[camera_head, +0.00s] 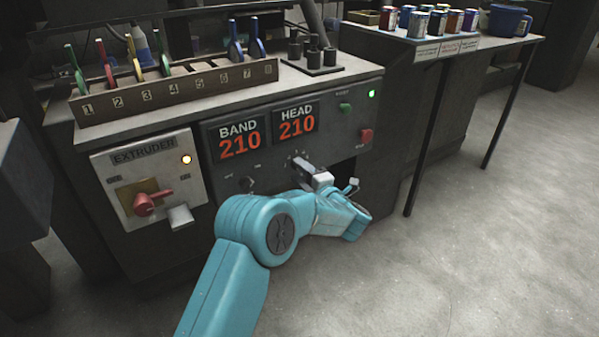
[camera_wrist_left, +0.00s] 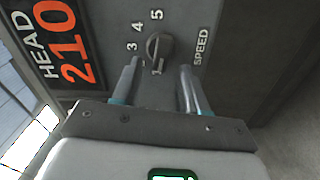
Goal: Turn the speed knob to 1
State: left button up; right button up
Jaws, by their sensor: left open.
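The speed knob (camera_wrist_left: 159,46) is a dark round knob on the grey panel in the left wrist view, beside the word SPEED. The numbers 3, 4 and 5 show around it; a small mark that may be a 1 sits near its lower side. Which number it points at is hard to tell. My left gripper (camera_wrist_left: 160,65) is open, its two fingers spread on either side of the knob, with gaps to both. In the head view my left gripper (camera_head: 297,161) is at the panel below the HEAD display, and it mostly hides the knob. My right gripper is not in view.
The BAND display (camera_head: 239,138) and HEAD display (camera_head: 296,121) both read 210. The extruder switch panel (camera_head: 118,170) has a red handle (camera_head: 148,204). A green button (camera_head: 345,108) and a red button (camera_head: 366,135) lie right of the displays. A numbered rack (camera_head: 180,92) stands above.

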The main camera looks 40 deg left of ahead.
pick_arm(q)
jog(key=p+v, duration=0.3)
jog(key=v, duration=1.3)
jog(key=shift+p, duration=0.3)
jog(key=shift+a, duration=0.2)
